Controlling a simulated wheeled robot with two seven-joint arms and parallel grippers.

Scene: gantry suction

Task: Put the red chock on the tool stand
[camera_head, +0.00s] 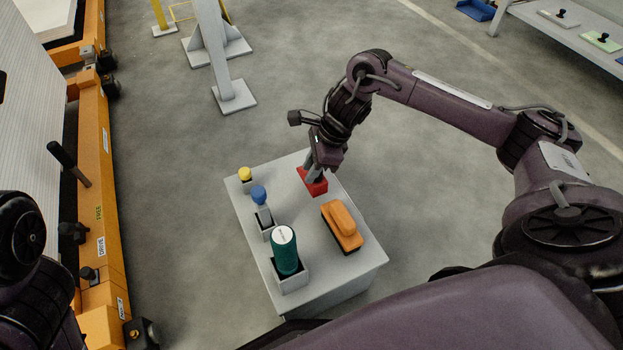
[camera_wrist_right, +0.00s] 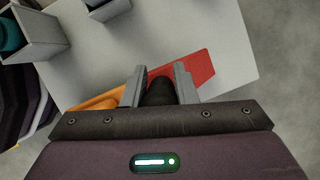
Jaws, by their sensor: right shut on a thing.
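The red chock (camera_head: 313,184) is at the far right corner of the grey tool stand's top (camera_head: 296,222); I cannot tell whether it rests on the top or hovers just above. It also shows in the right wrist view (camera_wrist_right: 203,64), under the fingers, with the stand's top (camera_wrist_right: 200,30) around it. My right gripper (camera_head: 314,171) reaches down from above and is shut on the chock's dark grip, seen between the fingers (camera_wrist_right: 160,72) in the wrist view. The fingers hide part of the chock. My left gripper is out of view.
On the stand are an orange brush (camera_head: 342,226), a teal cylinder (camera_head: 285,252) in a grey holder, a blue-topped tool (camera_head: 259,196) and a yellow-topped one (camera_head: 245,174). An orange-framed machine (camera_head: 96,200) stands left. A shelf (camera_head: 545,22) is at the top right. Open floor lies between.

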